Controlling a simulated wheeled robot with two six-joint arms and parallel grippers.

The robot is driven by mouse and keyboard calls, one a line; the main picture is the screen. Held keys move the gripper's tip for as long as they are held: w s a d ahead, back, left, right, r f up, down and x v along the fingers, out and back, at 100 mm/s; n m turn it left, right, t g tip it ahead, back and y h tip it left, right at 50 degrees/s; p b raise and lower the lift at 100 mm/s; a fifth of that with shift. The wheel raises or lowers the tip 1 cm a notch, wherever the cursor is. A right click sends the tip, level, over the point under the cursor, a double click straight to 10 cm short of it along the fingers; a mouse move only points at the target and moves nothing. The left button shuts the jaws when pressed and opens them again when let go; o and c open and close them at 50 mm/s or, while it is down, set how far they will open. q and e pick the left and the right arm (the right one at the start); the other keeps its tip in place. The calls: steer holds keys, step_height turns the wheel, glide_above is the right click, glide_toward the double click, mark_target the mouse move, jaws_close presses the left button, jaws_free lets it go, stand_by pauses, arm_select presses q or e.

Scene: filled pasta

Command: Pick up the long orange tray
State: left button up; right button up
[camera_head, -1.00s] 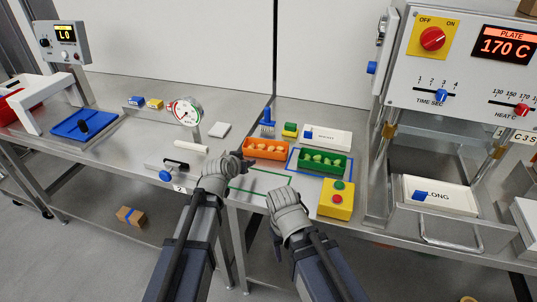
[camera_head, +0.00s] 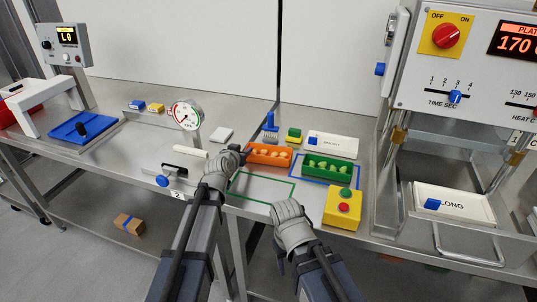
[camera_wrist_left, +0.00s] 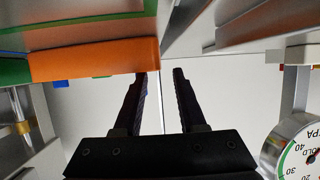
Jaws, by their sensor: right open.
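A yellow button box (camera_head: 343,208) stands right of the trays. A blue brush-like tool (camera_head: 270,127) and a small green-yellow block (camera_head: 293,135) stand behind. A pressure gauge (camera_head: 186,115) is to the left. The green outlined area (camera_head: 262,187) in front is empty.

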mark_target(246, 147)
arm_select(q)
steer(key=b+x, duration=0.1)
steer(key=x, duration=0.3)
steer(key=shift+w+f, duration=0.2)
steer(key=shift+s+r, duration=0.1)
jaws_close()
stand_by(1.1)
